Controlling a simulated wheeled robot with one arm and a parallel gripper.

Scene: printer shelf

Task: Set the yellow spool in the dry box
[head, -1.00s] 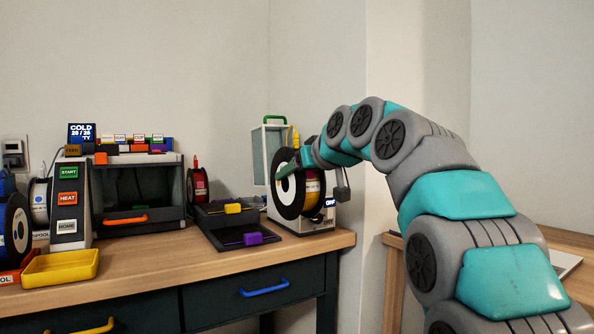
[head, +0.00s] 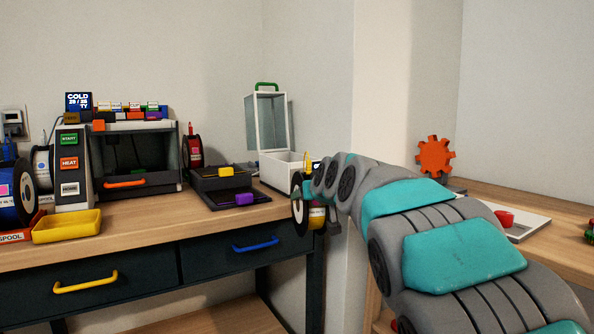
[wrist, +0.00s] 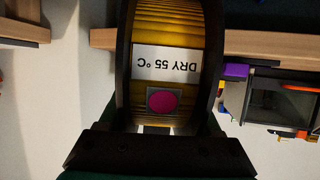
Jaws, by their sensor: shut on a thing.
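The yellow spool (wrist: 168,25) fills the upper middle of the wrist view, between black flanges. It bears a "DRY 55 °C" label and a magenta patch. My gripper (wrist: 155,132) is shut on it; the fingertips are mostly hidden. In the head view the spool (head: 317,214) hangs at the table's right front corner, partly hidden by my arm. The dry box (head: 278,172) is a white box behind it, at the back right of the table. Its clear lid with a green handle (head: 266,86) stands raised. Its interior is only partly visible.
Two dark trays (head: 222,186) lie left of the dry box. A red spool (head: 193,150), a printer (head: 135,165) and a yellow tray (head: 67,226) stand further left. A second table (head: 555,215) on the right holds an orange gear (head: 435,157).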

